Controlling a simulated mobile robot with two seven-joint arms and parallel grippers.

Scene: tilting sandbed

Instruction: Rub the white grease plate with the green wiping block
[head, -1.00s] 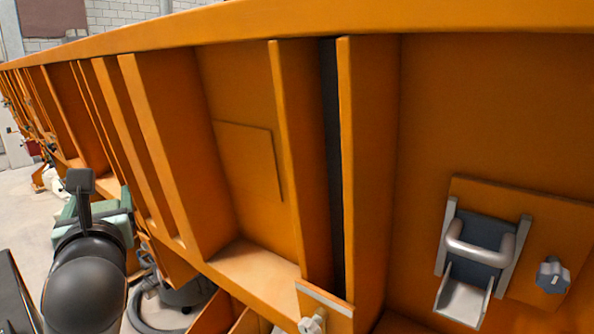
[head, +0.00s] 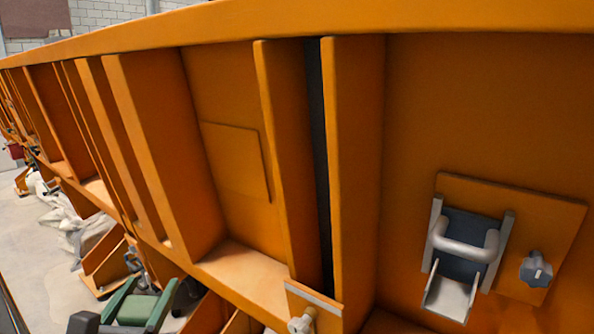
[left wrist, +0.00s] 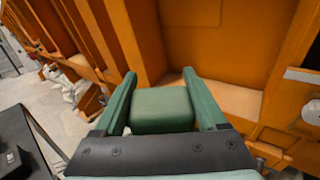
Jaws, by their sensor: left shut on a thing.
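My left gripper (head: 148,292) is low at the left of the head view, in front of the orange sandbed side (head: 160,150). Its two green fingers are shut on the green wiping block (head: 136,310). In the left wrist view the block (left wrist: 162,110) sits between the fingers, its soft-looking face turned away from the palm. The block appears apart from the orange frame, with floor and frame behind it. I cannot make out a white grease plate with certainty in either view. My right gripper is not in view.
Orange upright ribs and a lower ledge (head: 245,272) stick out from the sandbed side. At the right are a bracket with a grey handle (head: 463,240) and a grey knob (head: 536,268). White sacks (head: 75,222) lie on the floor at the left.

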